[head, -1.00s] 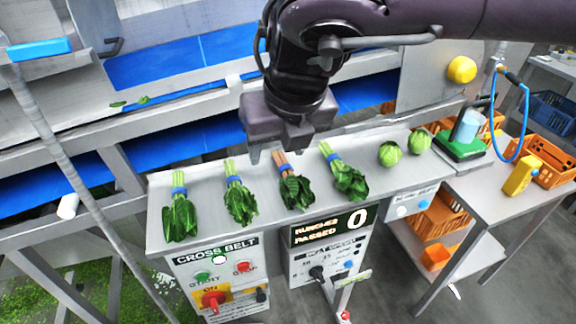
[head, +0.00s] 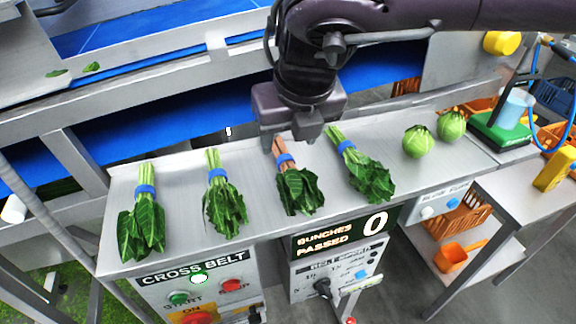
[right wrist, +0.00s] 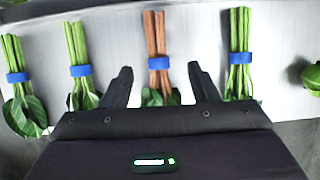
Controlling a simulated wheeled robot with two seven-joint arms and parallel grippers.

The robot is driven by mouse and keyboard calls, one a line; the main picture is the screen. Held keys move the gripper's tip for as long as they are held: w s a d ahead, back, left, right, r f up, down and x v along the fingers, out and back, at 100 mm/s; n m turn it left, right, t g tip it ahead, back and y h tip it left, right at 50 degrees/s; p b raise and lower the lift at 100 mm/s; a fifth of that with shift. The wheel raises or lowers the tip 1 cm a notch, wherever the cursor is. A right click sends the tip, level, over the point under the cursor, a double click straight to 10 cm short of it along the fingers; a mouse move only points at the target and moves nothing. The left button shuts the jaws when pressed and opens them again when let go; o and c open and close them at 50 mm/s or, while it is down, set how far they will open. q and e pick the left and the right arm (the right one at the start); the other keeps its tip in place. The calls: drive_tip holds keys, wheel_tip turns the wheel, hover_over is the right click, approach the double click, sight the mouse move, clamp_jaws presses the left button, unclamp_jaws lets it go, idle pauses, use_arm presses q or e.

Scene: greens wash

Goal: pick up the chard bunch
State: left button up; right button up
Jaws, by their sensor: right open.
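The chard bunch (head: 300,190) has reddish-orange stems, a blue band and dark green leaves. It lies on the steel counter (head: 255,235), third from the left in the row of bunches. My right gripper (head: 290,141) is open over the top of its stems. In the right wrist view the chard bunch (right wrist: 157,45) lies centred ahead of and between the spread fingers of the right gripper (right wrist: 160,72). The fingers hold nothing; whether they are down at stem height is hard to tell. My left gripper is out of view.
Green-stemmed bunches lie on both sides, the nearest one (head: 365,175) to the right and another (head: 224,205) to the left. Two round green heads (head: 418,141) sit farther right beside a green scale (head: 500,130). A control panel (head: 200,285) is below the counter's front edge.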

sight(286, 156)
drive_tip(key=x, duration=0.3)
drive_tip(key=p+x, duration=0.1)
drive_tip(key=shift+s+f, duration=0.25)
drive_tip(key=shift+f, duration=0.2)
drive_tip(key=shift+w+a+f, duration=0.1)
drive_tip(key=shift+w+f, duration=0.05)
drive_tip(key=shift+f, duration=0.15)
drive_tip(key=shift+c, duration=0.3)
drive_tip(key=c, duration=1)
drive_tip(key=shift+r, duration=0.2)
